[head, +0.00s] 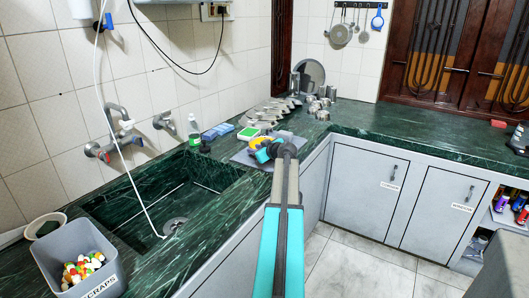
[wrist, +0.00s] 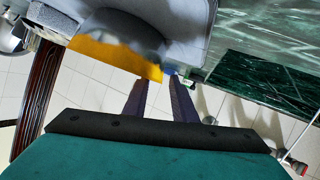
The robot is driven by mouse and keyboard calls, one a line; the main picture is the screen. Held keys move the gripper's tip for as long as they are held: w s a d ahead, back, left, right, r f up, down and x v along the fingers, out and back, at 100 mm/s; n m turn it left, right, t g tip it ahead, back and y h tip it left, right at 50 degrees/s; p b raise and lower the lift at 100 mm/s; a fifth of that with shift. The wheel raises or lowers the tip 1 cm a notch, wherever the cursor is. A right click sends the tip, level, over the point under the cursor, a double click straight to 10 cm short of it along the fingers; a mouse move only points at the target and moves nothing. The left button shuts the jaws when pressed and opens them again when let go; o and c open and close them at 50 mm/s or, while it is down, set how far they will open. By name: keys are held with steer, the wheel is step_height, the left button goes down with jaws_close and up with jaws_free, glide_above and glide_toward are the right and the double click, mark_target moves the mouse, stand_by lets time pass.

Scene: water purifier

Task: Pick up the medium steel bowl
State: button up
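Several steel bowls and dishes (head: 275,110) stand on the green counter toward the back corner in the head view. They are small and crowded there, so I cannot tell which one is the medium steel bowl. No steel bowl is clear between or beside the fingers.
The sink (head: 160,205) lies left of my arm, with a grey scraps bin (head: 80,265) at the near left. A green-and-white bottle (head: 194,130) and blue sponges (head: 217,131) stand behind the sink. Grey cabinets (head: 365,190) line the right. The right counter is mostly clear.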

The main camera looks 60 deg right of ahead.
steer(key=shift+x, duration=1.25)
jaws_close()
